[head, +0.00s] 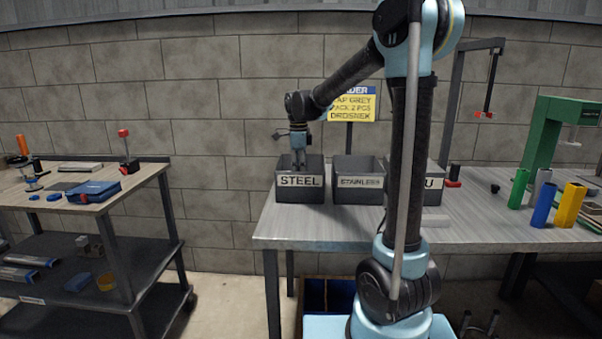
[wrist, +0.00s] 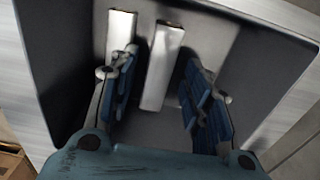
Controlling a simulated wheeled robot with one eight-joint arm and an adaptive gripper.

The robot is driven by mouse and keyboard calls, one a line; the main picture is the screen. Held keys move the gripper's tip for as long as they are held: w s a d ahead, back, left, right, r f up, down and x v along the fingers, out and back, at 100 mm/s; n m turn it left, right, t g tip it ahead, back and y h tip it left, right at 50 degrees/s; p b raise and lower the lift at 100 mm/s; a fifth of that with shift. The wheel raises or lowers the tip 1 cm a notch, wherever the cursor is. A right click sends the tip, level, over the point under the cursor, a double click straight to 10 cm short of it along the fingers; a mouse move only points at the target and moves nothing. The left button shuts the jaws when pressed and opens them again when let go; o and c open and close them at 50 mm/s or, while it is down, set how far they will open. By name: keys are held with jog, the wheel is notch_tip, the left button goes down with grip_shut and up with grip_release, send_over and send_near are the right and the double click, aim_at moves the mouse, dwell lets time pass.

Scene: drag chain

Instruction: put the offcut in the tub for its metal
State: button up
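My gripper (head: 298,160) points down into the grey tub labelled STEEL (head: 286,197), the leftmost of the row on the bench. In the wrist view my gripper (wrist: 158,95) is open, its blue-padded fingers apart. A pale metal bar (wrist: 162,66) lies between the fingers with a gap on each side. A second pale bar (wrist: 121,33) lies beside it, partly behind the left finger. Both seem to rest on the tub floor; which is the offcut I cannot tell. The STAINLESS tub (head: 358,198) stands to the right. A third tub (head: 433,198), label ending in U, is partly behind my arm.
A pale flat piece (head: 435,220) lies on the bench (head: 330,232) before the third tub. Coloured tubes (head: 543,204) and a green press (head: 545,140) stand at right. A yellow and blue sign (head: 352,105) rises behind the tubs. A tool cart (head: 90,200) is at left.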

notch_tip(320, 180, up, 13)
dwell(0.8)
jog(key=shift+s+a, duration=0.1)
